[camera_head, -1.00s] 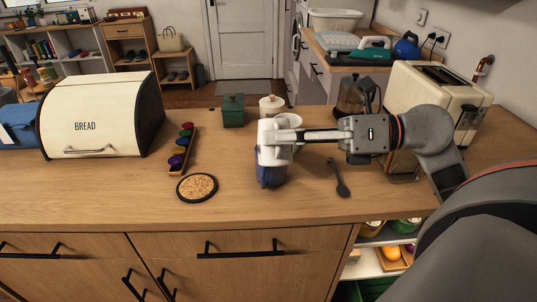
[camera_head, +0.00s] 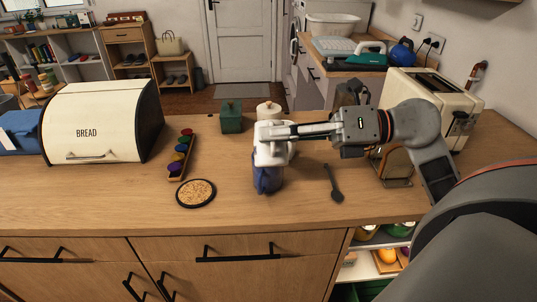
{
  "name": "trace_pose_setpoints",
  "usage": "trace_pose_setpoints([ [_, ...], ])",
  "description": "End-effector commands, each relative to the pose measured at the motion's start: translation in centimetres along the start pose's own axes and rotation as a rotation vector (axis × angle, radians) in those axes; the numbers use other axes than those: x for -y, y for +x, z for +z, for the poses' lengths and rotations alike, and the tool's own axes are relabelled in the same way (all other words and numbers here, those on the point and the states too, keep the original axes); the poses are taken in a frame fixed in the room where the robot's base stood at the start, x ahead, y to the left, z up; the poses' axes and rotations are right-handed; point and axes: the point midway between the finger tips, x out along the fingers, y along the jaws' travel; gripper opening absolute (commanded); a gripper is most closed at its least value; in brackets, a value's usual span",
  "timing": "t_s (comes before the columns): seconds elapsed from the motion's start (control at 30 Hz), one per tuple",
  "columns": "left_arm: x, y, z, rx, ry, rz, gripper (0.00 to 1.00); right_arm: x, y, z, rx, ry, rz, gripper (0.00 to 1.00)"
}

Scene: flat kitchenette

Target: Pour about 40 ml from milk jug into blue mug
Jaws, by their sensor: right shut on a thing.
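The blue mug (camera_head: 267,181) stands on the wooden counter, its upper part hidden by my right gripper. My right gripper (camera_head: 270,150) is just above the mug, its arm coming in from the right. It is shut on what looks like the white milk jug (camera_head: 291,149), which is mostly hidden by the gripper. I cannot tell how far the jug is tilted, nor see any milk flowing. My left gripper is not in view.
A dark spoon (camera_head: 334,184) lies right of the mug. A round cork mat (camera_head: 196,193) and a rack of coloured capsules (camera_head: 181,155) are to the left. A green canister (camera_head: 231,117) and a cream pot (camera_head: 268,111) stand behind. A toaster (camera_head: 425,105) is at the right.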

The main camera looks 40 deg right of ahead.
Motion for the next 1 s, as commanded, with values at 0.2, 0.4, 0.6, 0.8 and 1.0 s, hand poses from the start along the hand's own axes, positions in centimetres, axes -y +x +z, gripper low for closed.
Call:
trace_pose_setpoints([
  [0.2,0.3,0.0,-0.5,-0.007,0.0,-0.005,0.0,-0.2,0.0,0.1,0.0,0.007,0.001,0.0],
  [0.4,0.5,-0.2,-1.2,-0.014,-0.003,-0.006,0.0,-0.4,0.0,0.3,-0.003,0.031,0.001,0.0],
  [0.6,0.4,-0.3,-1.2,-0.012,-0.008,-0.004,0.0,-0.3,0.0,0.4,-0.007,0.064,0.0,0.0],
  [0.8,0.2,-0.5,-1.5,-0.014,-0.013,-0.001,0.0,-0.2,0.1,0.4,-0.011,0.091,0.001,0.0],
  [1.0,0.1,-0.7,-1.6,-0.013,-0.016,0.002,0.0,-0.3,0.1,0.2,-0.015,0.115,0.0,0.0],
])
